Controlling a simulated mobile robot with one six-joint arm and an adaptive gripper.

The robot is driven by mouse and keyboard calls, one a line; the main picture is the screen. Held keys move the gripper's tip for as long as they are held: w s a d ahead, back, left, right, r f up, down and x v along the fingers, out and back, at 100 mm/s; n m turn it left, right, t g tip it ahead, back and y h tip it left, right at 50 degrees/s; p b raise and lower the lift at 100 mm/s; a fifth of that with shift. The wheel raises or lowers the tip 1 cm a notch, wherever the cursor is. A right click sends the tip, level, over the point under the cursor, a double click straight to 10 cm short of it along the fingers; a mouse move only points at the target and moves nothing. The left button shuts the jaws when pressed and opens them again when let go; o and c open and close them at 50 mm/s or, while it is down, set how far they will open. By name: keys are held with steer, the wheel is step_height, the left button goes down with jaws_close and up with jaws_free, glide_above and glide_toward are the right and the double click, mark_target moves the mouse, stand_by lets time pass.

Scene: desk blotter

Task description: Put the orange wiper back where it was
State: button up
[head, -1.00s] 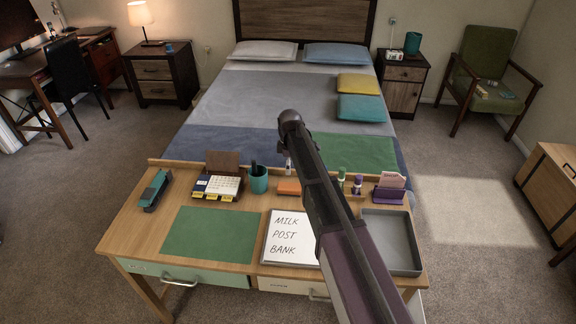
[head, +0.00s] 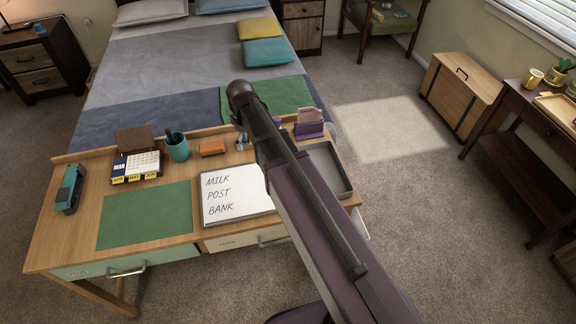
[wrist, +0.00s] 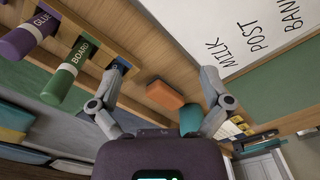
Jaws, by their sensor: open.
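The orange wiper (head: 212,147) lies flat on the back of the wooden desk, between the teal pen cup (head: 177,148) and my arm. It also shows in the wrist view (wrist: 165,95), beyond and between my fingers. My gripper (wrist: 163,72) is open with nothing between its fingers, apart from the wiper. The whiteboard (head: 232,193) reading MILK, POST, BANK lies on the desk in front of the wiper.
A grey tray (head: 325,165) is at the desk's right end. A calendar (head: 137,166) and stapler (head: 69,188) stand left. The green blotter (head: 147,213) is clear.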

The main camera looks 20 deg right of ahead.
steer(key=s+d+m, duration=0.9)
steer(key=s, duration=0.5)
steer(key=shift+s+d, duration=0.3)
steer(key=shift+d, duration=0.1)
steer(key=shift+r, duration=0.1)
stand_by(0.8)
steer(key=shift+r+p, duration=1.3)
steer(key=shift+p, duration=0.15)
